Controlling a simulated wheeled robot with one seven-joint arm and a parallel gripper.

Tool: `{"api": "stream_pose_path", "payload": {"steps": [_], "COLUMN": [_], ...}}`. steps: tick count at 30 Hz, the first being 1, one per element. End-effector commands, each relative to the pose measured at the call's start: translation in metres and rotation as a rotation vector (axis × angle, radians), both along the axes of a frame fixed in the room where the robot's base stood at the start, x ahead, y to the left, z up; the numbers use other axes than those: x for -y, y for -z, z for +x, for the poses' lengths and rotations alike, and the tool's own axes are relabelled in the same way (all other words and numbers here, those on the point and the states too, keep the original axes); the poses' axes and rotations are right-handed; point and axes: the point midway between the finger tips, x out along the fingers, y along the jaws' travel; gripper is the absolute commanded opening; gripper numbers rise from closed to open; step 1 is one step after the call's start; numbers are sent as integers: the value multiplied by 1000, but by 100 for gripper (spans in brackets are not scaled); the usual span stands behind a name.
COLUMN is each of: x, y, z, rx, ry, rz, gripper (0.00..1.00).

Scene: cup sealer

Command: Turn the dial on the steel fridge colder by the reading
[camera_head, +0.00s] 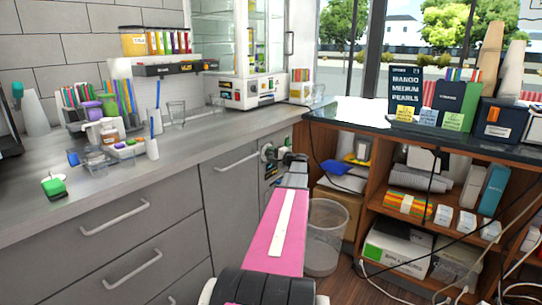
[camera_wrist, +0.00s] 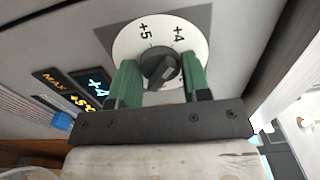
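The steel fridge front (camera_head: 228,190) is under the counter in the head view, with a dark display panel (camera_head: 270,170) at its right edge. In the wrist view the dial has a white disc (camera_wrist: 128,45) marked +5 and +4 and a black knob (camera_wrist: 160,66). My gripper (camera_wrist: 160,84) is open, its green fingertips on either side of the knob; I cannot tell whether they touch it. The display (camera_wrist: 75,88) shows MAX, a yellow figure like +5°C and a cyan figure I cannot read surely. In the head view my gripper (camera_head: 287,157) partly hides the dial.
A clear waste bin (camera_head: 325,235) stands right of my arm. A wooden shelf unit (camera_head: 375,180) with boxes and cables is further right. The grey counter (camera_head: 200,130) above carries cups, a cup rack and a sealing machine (camera_head: 250,92).

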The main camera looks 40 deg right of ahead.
Motion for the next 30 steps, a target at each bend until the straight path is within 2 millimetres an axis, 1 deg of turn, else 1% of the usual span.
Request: {"api": "stream_pose_path", "payload": {"steps": [1, 2, 3, 11, 14, 17, 27, 30], "x": [0, 0, 0, 0, 2, 4, 22, 26], "y": [1, 1, 1, 0, 0, 0, 0, 0], "z": [0, 0, 0, -1, -6, -18, -79, -91], "rx": [-2, -2, -2, -1, -1, -1, -1, -1], "ry": [0, 0, 0, 0, 1, 2, 2, 2], "rz": [-2, -2, -2, -1, -1, -1, -1, -1], "gripper": [56, 66, 69, 69, 69, 69, 69, 69]}}
